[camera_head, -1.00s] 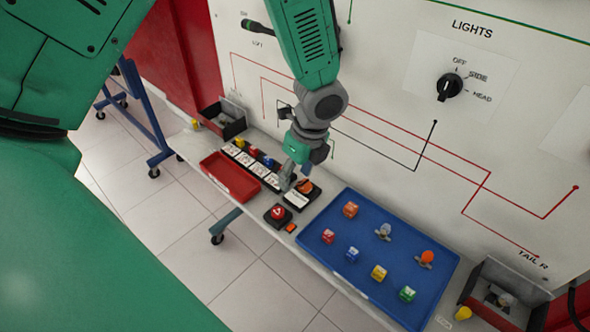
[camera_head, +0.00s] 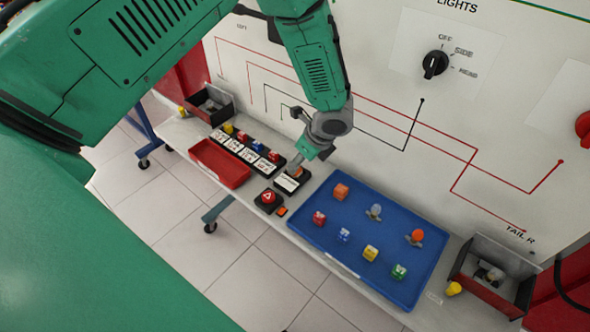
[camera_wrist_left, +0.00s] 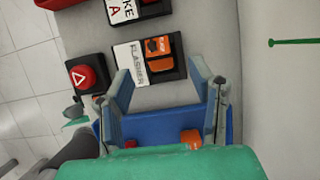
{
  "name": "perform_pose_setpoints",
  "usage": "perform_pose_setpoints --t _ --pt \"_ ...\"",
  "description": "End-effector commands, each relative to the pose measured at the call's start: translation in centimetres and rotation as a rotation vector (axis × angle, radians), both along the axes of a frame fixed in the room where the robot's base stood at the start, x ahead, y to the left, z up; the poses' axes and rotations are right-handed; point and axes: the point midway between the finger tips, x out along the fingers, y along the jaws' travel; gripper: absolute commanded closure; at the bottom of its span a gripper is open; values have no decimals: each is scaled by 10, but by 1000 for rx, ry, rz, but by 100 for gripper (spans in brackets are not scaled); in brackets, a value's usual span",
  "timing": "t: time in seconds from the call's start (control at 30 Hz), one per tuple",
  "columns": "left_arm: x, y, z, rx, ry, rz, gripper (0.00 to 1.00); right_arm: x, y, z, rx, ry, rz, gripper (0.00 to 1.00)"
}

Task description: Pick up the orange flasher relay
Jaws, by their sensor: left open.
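The orange flasher relay (camera_wrist_left: 158,47) sits on a black holder with a white FLASHER label (camera_wrist_left: 137,62) in the left wrist view. In the head view the holder (camera_head: 290,183) is on the bench, its orange part (camera_head: 297,172) partly hidden by my left gripper (camera_head: 304,164). My left gripper also shows in the wrist view (camera_wrist_left: 162,72), its two fingers spread apart and empty. The fingertips are near the holder's lower edge in that view, with the relay just beyond them; I cannot tell the height gap. My right gripper is not in view.
A red hazard button (camera_head: 268,197), a red tray (camera_head: 219,163) and a labelled block row (camera_head: 248,150) are left. The wall panel (camera_head: 385,110) rises close behind.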

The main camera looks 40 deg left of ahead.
Motion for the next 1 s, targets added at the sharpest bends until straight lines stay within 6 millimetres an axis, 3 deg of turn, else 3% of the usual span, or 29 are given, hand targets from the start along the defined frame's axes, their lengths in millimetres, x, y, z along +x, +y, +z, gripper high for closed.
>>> perform_pose_setpoints --t 0.27,0.53,0.57,0.6,0.7,1.0 --pt "2 21 -35 -3 2 2 51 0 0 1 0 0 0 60" --pt "2 23 -38 -2 0 1 51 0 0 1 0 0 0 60" --pt "2 23 -38 -2 0 1 54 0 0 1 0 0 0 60" --pt "2 23 -38 -2 0 1 68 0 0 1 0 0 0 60" --pt "3 22 -38 -1 0 0 97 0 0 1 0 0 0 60" --pt "3 23 -37 -2 0 0 100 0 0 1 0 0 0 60"
